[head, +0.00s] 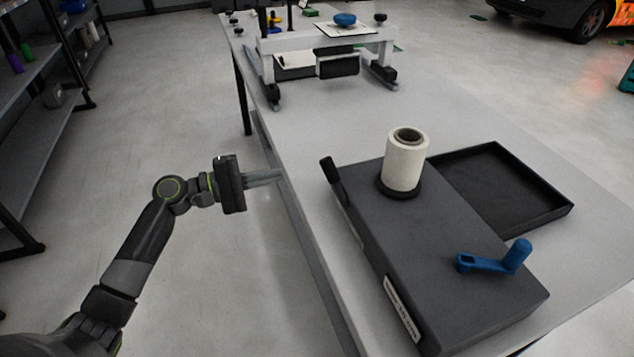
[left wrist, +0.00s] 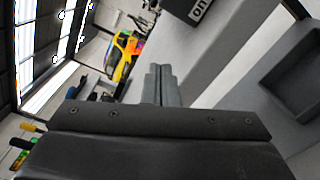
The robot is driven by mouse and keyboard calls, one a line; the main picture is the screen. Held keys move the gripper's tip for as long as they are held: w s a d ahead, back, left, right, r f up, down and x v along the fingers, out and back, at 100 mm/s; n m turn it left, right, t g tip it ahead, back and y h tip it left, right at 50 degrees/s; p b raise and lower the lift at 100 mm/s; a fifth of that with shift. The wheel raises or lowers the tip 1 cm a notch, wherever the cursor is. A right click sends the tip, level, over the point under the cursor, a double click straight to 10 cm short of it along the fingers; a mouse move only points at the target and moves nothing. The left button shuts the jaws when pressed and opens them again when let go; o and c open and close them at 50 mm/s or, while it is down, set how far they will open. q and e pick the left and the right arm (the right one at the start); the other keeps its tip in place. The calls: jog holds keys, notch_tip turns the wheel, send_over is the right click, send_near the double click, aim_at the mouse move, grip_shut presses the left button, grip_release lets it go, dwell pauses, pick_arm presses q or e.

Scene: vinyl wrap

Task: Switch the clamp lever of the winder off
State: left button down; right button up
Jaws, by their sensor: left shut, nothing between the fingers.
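The winder (head: 440,265) is a dark grey box on the table, with a white roll (head: 405,165) standing on it and a blue crank (head: 495,262) at its near right. The black clamp lever (head: 331,174) sticks up, tilted, at its far left corner. A white label (head: 402,309) is on its left side; its lettering is too small to read in the head view. My left gripper (head: 281,176) is shut and empty, pointing right at the table's left edge, left of the lever and apart from it. Its closed fingers show in the left wrist view (left wrist: 160,84). My right gripper is not in view.
A black tray (head: 547,214) lies beside the winder on the right. A white frame device (head: 330,42) with a blue knob stands at the table's far end. The table (head: 300,125) is bare between them. Shelves (head: 40,120) stand at far left.

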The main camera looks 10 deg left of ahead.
aim_at(334, 180)
pick_arm(q)
jog(key=shift+m+g+h, duration=0.5)
jog(key=shift+g+h, duration=0.2)
jog(key=shift+h, duration=0.2)
jog(key=r, duration=0.1)
jog(key=s+d+r, duration=0.1)
jog(key=r, duration=0.2)
jog(key=shift+s+d, duration=0.25)
jog(key=shift+s, duration=0.15)
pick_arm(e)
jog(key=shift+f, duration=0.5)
pick_arm(q)
jog(key=shift+d, duration=0.1)
